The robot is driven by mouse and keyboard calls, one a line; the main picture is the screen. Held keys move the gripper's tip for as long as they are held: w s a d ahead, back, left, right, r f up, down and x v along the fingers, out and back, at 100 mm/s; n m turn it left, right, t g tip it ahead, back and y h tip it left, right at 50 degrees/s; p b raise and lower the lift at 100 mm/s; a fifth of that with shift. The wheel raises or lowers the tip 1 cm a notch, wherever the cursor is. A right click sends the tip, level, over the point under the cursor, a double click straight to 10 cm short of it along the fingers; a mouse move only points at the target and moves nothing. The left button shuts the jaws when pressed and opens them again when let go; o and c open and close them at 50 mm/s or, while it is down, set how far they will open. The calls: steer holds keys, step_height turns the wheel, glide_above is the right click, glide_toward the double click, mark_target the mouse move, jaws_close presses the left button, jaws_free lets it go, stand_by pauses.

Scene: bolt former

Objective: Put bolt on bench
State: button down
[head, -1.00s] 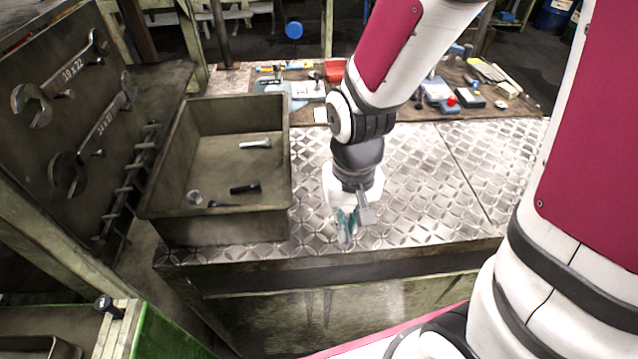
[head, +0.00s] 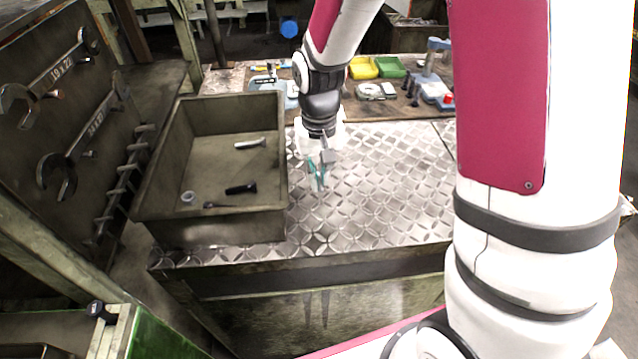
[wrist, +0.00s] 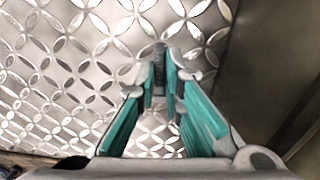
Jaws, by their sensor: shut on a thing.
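My gripper (head: 318,178) hangs over the patterned metal bench top (head: 385,195), to the right of the grey bin. In the wrist view, its teal-lined fingers (wrist: 163,85) are shut on a narrow grey bolt (wrist: 160,55). The bolt lies between the fingertips and sticks out a little past them, with the bench plate behind it. In the head view the bolt is too small to make out clearly. I cannot tell whether it touches the bench.
The grey bin (head: 212,212) stands left on the bench. It holds a silver bolt (head: 250,143), a black bolt (head: 241,188), a thin dark piece (head: 220,205) and a small ring (head: 188,197). The plate around and right of my gripper is clear.

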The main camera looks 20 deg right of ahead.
steer(key=shift+f, duration=1.6)
steer(key=shift+f, duration=0.2)
steer(key=c, duration=1.7)
jaws_free()
step_height(320, 180, up, 12)
steer(key=s+d+r+t, duration=0.2)
steer(key=s+r, duration=0.5)
steer(key=s, duration=0.2)
steer(key=s+d+r+n+t, duration=0.1)
steer(key=s+r+t, duration=0.2)
steer(key=s+r, duration=0.4)
steer(key=shift+s+d, duration=0.4)
steer(key=shift+s, duration=1.05)
